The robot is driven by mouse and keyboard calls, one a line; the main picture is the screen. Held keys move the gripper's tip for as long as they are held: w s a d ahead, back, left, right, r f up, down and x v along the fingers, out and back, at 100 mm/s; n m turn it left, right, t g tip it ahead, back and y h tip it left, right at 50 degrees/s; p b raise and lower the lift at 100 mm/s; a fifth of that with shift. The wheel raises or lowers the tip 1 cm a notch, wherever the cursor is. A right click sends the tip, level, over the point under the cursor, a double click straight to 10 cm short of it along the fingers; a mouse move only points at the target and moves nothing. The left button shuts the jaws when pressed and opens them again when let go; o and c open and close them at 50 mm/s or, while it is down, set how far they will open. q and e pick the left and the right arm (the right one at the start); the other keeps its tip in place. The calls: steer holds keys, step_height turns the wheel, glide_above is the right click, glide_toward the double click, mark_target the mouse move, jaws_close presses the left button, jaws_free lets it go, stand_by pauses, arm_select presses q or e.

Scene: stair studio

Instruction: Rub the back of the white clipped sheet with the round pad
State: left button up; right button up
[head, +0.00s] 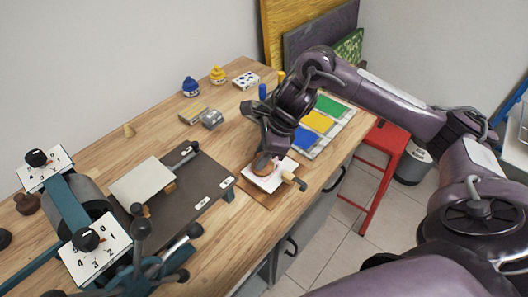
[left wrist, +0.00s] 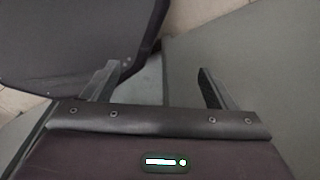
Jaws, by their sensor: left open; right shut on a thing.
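My right gripper (head: 268,152) is shut on a round brown pad (head: 261,163). The pad is over a white sheet (head: 268,180) on a small brown board near the table's front edge. It seems to touch the sheet, though I cannot tell for sure. Gripper and pad hide part of the sheet; I cannot make out a clip on it. A second white sheet or plate (head: 141,183) lies on the dark bed (head: 185,207) to the left. My left gripper (left wrist: 157,84) is open and empty in the left wrist view; the head view does not show it.
A pale-handled tool (head: 294,181) lies at the sheet's right edge. Green, yellow and blue panels (head: 318,121) lie beyond it. A press with dark spoked handles (head: 145,228) stands at left. Small jars (head: 218,74) are at the back. A red stool (head: 388,139) stands at right.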

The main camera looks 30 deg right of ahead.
steer(key=shift+s+a, duration=0.3)
steer(key=shift+a, duration=0.4)
steer(key=shift+w+d+f+b, duration=0.1)
steer(key=shift+w+d+b, duration=0.2)
steer(key=shift+d, duration=0.45)
steer(key=shift+w+d+b, duration=0.3)
steer(key=shift+d, duration=0.6)
steer(key=shift+w+d, duration=0.15)
steer(key=shift+d, duration=0.2)
steer(key=shift+d, duration=0.1)
steer(key=shift+w+d, duration=0.3)
steer(key=shift+d, duration=0.5)
steer(key=shift+s+d+b, duration=0.15)
steer(key=shift+s+b, duration=0.15)
steer(key=shift+s, duration=0.4)
steer(key=shift+s+a, duration=0.15)
steer(key=shift+a, duration=0.35)
steer(key=shift+s+a, duration=0.15)
steer(key=shift+a, duration=0.35)
